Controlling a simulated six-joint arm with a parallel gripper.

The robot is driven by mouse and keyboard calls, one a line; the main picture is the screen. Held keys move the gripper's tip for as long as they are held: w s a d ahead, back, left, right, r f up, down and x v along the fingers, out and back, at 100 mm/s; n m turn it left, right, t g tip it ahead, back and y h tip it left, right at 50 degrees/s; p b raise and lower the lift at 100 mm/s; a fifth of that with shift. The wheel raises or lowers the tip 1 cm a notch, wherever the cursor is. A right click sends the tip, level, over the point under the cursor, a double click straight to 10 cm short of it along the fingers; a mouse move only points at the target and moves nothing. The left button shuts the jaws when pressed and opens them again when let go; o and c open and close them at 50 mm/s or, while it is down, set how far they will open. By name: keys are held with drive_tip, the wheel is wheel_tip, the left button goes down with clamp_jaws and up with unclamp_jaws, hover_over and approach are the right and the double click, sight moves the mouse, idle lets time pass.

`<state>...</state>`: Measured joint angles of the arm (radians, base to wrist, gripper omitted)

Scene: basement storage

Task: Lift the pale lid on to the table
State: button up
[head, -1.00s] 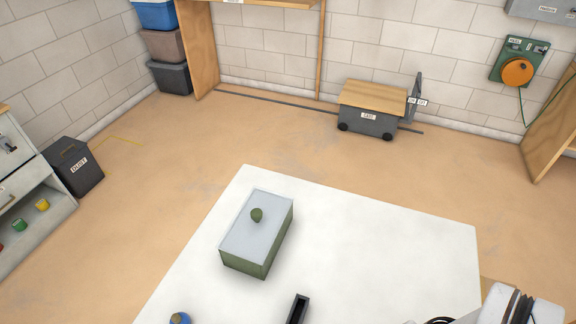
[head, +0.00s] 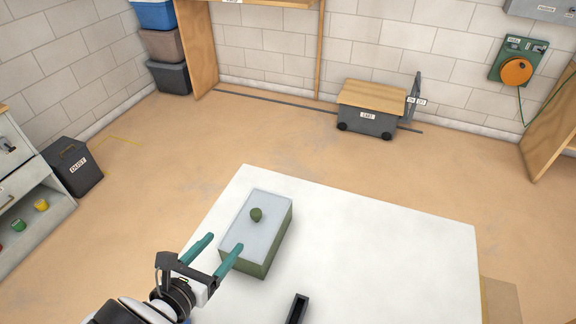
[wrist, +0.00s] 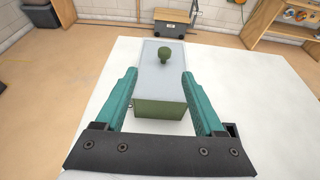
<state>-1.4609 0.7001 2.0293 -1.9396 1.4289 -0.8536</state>
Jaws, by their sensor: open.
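The pale grey lid (head: 263,234) lies flat on a green box (head: 256,268) on the white table (head: 390,250). A round dark green knob (head: 256,214) stands up from the lid. The lid (wrist: 164,80) and its knob (wrist: 165,55) also show in the wrist view, ahead between the fingers. My gripper (head: 226,242) is open and empty, with teal fingers apart near the front left edge of the box. In the wrist view my gripper (wrist: 160,78) has the knob beyond its fingertips. Nothing is between the fingers touching them that I can see.
The right side of the table is bare. A grey cart (head: 367,122) stands on the floor beyond.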

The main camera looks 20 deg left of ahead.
sight(253, 217)
drive_tip(key=x, duration=1)
drive_tip(key=d+x, duration=0.1)
drive_tip(key=x, duration=0.4)
drive_tip(key=shift+f, duration=0.3)
drive_tip(key=shift+s, duration=0.1)
clamp_jaws()
